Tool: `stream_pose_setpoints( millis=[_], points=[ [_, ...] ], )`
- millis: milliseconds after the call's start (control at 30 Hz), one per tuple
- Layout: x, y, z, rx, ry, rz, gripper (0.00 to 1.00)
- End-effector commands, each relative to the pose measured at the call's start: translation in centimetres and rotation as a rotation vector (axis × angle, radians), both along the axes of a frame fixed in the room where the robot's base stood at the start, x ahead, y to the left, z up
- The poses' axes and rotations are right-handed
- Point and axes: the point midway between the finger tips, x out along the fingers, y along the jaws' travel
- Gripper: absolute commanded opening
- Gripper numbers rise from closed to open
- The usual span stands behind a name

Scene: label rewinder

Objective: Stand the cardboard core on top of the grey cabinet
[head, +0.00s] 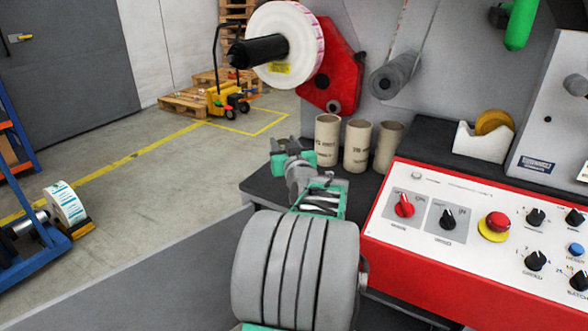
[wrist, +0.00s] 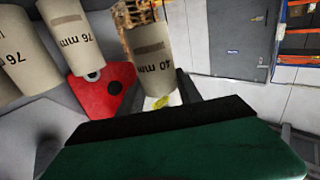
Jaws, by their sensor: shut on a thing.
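My gripper (head: 292,160) is beside the left end of the row of cores in the head view. In the wrist view, a tan cardboard core marked 40 mm (wrist: 153,62) stands between the fingers, and my gripper (wrist: 158,108) is shut on it. In the head view the held core is mostly hidden by the gripper. A dark ledge (head: 262,188) runs under my gripper and the standing cores, and a light grey panel (head: 140,275) lies below it. I cannot tell for sure which surface is the top of the grey cabinet.
Three tan cores, left (head: 327,142), middle (head: 356,148) and right (head: 387,150), stand close to my gripper. A white tape dispenser (head: 478,143) and a red-edged control panel (head: 470,235) are to the right. A label roll (head: 285,45) hangs above.

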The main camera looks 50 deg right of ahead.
Motion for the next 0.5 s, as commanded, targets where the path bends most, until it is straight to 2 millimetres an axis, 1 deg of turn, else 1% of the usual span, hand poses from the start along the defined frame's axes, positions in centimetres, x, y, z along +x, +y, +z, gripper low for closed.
stream_pose_setpoints(
  millis=[33,100,200,300,467,500],
  points=[
    [1.0,-1.1,-1.1,0.002,0.001,0.002,0.03],
    [2.1,-2.8,-1.9,0.000,0.000,0.001,0.03],
    [3.2,-4.3,-4.6,0.003,0.001,0.001,0.03],
    [4.1,-5.4,-6.0,-0.001,-0.001,0.001,0.03],
    [4.8,-6.4,-7.3,-0.001,-0.001,0.001,0.03],
    [4.9,-6.6,-7.9,0.000,0.000,0.001,0.03]
  ],
)
